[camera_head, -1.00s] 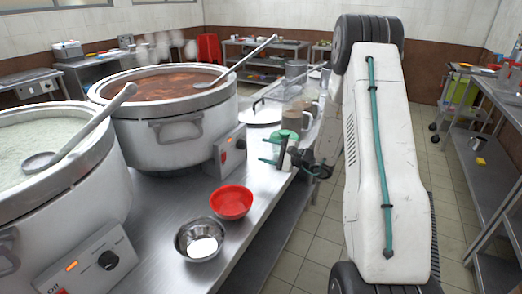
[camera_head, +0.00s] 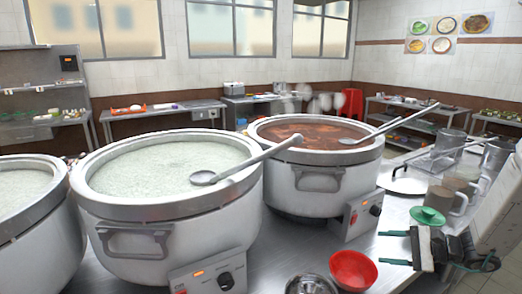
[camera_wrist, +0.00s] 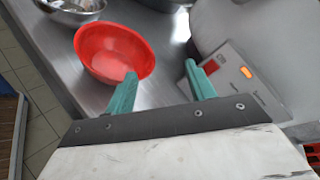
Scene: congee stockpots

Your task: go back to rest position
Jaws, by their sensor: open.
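My gripper (camera_head: 385,248) is at the right of the head view, with two teal fingers spread apart and nothing between them. It hangs by the counter's right side, to the upper right of a red bowl (camera_head: 353,271). In the wrist view my gripper (camera_wrist: 160,69) also shows its fingers apart and empty. The red bowl (camera_wrist: 114,53) lies beyond the left finger there, and a pot's control box (camera_wrist: 235,80) lies beyond the right finger. My arm is mostly cut off at the head view's right edge.
Large stockpots stand on the steel counter: a pale congee pot (camera_head: 170,225) and a brown congee pot (camera_head: 315,185), each with a ladle across its rim. A metal bowl (camera_head: 310,285) is beside the red bowl. A green lid (camera_head: 428,217) and mugs (camera_head: 460,182) stand near my gripper.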

